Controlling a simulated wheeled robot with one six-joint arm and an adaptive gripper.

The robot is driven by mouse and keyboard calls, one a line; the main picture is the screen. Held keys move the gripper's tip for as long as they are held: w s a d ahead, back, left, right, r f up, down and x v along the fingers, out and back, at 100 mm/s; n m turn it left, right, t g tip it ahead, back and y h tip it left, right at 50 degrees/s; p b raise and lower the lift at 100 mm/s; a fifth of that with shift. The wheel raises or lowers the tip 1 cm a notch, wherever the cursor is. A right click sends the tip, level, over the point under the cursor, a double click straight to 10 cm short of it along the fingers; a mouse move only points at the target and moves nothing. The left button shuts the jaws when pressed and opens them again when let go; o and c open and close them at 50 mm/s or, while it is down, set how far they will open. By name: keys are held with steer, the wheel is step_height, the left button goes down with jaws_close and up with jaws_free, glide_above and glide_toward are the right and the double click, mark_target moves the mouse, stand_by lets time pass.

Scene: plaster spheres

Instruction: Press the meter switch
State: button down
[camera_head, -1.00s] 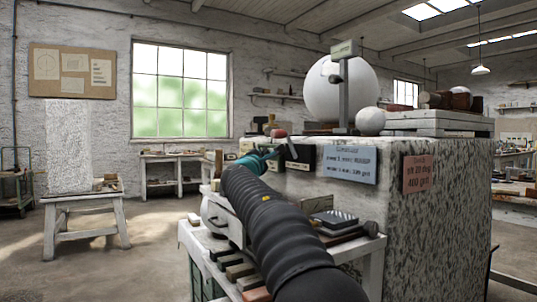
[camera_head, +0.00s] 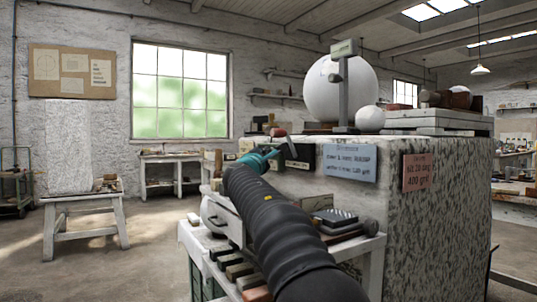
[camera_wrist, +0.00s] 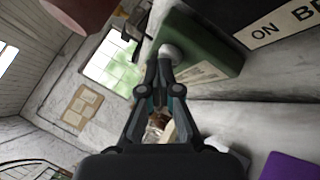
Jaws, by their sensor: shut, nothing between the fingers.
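My gripper (camera_head: 266,156) is at the near edge of the stone block, beside a dark box (camera_head: 302,158) on the block's face. In the wrist view my gripper (camera_wrist: 166,60) is shut with nothing between its fingers. Its fingertips are close to a pale round knob (camera_wrist: 172,50) on the end of a green box (camera_wrist: 205,44), which seems to be the meter with its switch. I cannot tell whether the tips touch the knob. A white label (camera_wrist: 275,24) with black letters, partly reading "ON", sits beside the green box. The fingers hide part of the box in the head view.
The stone block (camera_head: 430,235) carries a large white sphere (camera_head: 341,88), a small white sphere (camera_head: 369,119) and a grey post (camera_head: 344,105). A red-tipped object (camera_head: 278,132) lies just above my gripper. A cluttered white bench (camera_head: 368,252) stands below my arm.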

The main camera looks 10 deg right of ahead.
steer(key=s+a, duration=0.2)
steer(key=a, duration=0.4)
steer(key=shift+b, duration=0.45)
